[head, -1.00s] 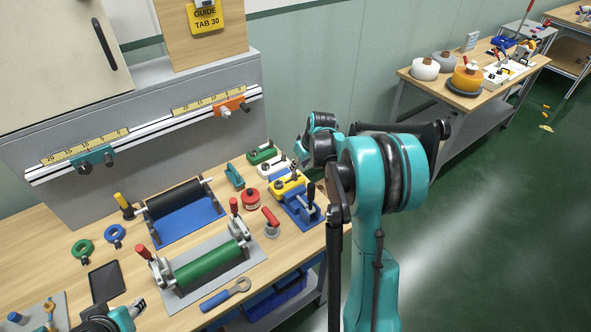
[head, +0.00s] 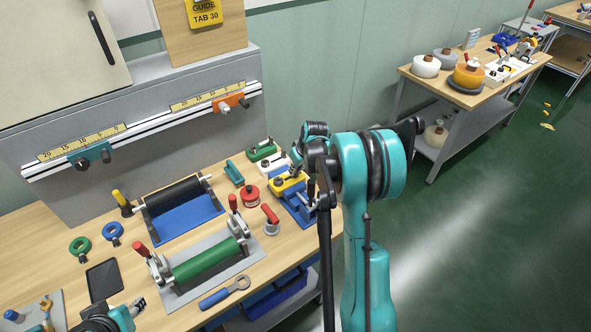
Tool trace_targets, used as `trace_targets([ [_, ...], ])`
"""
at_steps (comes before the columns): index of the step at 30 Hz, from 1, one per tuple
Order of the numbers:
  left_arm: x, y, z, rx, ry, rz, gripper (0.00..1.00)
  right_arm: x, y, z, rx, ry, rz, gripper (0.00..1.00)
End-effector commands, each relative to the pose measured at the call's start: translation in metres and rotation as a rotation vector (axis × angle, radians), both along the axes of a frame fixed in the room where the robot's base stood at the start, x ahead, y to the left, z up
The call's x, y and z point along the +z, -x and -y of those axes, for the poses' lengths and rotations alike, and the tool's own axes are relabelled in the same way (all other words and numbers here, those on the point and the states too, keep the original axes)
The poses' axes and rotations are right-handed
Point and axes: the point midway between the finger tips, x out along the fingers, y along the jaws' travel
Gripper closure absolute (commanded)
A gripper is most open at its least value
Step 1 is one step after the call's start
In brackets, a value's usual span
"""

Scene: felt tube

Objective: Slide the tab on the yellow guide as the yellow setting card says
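The yellow setting card (head: 206,14) hangs on the wooden board at the top; its readable text is "GUIDE TAB 30", and its top edge is cut off. The yellow guide (head: 284,186) is a small yellow block at the table's right end, between a white block and a blue one. Its tab and scale are too small to make out. My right gripper (head: 296,163) is just above and behind the yellow guide, partly hidden by my own arm; its fingers are unclear. My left gripper (head: 139,304) is low at the front left, away from the guide.
A green block (head: 262,150), a white block (head: 270,164) and a blue block (head: 302,212) flank the guide. A red round tin (head: 250,196) and a red-handled tool (head: 270,219) stand to its left. A ruled rail (head: 150,125) runs along the back panel.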

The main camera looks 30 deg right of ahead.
Motion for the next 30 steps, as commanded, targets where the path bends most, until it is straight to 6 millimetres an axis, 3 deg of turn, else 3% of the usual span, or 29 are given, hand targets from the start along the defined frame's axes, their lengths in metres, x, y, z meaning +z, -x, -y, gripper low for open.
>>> trace_targets([
  [7, -0.005, 0.0, 0.0, 0.0, 0.0, 0.0, 0.6, -0.001, 0.001, -0.014, 0.002, 0.0, 0.0, 1.0],
  [14, -0.004, 0.0, 0.0, 0.0, 0.0, 0.0, 0.6, 0.0, 0.001, -0.016, 0.001, -0.003, -0.001, 1.0],
  [15, -0.004, 0.0, 0.0, 0.0, 0.0, 0.0, 0.6, 0.0, 0.001, -0.016, 0.001, -0.003, -0.001, 0.8],
  [17, -0.004, 0.0, 0.0, 0.0, 0.0, 0.0, 0.6, 0.0, 0.001, -0.016, 0.001, -0.003, -0.001, 0.69],
  [26, -0.004, 0.0, 0.0, 0.0, 0.0, 0.0, 0.6, 0.001, 0.002, -0.014, 0.0, -0.001, 0.0, 0.69],
  [30, -0.004, 0.0, 0.0, 0.0, 0.0, 0.0, 0.6, 0.013, 0.007, -0.014, 0.0, -0.001, 0.0, 0.69],
])
